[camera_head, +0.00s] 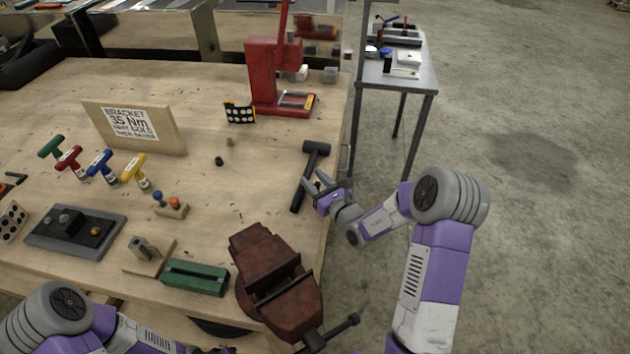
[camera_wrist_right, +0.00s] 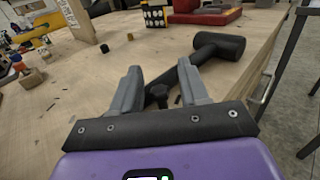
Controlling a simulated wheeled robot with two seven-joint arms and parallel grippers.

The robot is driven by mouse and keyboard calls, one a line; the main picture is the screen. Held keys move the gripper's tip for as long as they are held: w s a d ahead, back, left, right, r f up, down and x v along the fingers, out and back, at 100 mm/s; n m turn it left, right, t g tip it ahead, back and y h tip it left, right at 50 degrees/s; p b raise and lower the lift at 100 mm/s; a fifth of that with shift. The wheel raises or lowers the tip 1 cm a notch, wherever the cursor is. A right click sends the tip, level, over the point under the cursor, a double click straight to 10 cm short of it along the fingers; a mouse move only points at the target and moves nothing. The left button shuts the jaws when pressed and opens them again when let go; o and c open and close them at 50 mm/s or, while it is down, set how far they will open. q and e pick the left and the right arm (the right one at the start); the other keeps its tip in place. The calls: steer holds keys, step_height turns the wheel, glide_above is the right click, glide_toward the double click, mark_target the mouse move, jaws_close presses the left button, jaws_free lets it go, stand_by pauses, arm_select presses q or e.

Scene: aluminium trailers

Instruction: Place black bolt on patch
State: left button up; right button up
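My right gripper (camera_head: 322,184) is at the right side of the wooden bench, beside the black hammer. In the right wrist view its two grey fingers (camera_wrist_right: 160,90) stand apart. A small dark bolt-like piece with a wider head, seemingly the black bolt (camera_wrist_right: 158,93), shows between the fingers; I cannot tell whether they touch it. In the head view I cannot make it out. A separate short black piece (camera_head: 219,161) stands on the bench, also in the wrist view (camera_wrist_right: 104,48). I cannot identify the patch. My left gripper is out of view; only its arm shows at bottom left.
The black hammer (camera_head: 314,160) lies close to the right gripper. A red press (camera_head: 272,80) stands behind, a rusty vise (camera_head: 275,275) in front. A bracket sign (camera_head: 131,124), T-handles and a dark fixture plate (camera_head: 45,242) are left. The bench (camera_head: 225,200) is mostly clear mid-surface.

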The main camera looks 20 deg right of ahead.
steer(key=shift+r, duration=0.1)
steer(key=shift+s+r, duration=0.1)
steer(key=shift+s, duration=0.05)
steer(key=s+d+p, duration=0.1)
steer(key=s+d, duration=0.1)
steer(key=s, duration=0.9)
steer(key=shift+s+d, duration=0.15)
steer(key=shift+s, duration=0.1)
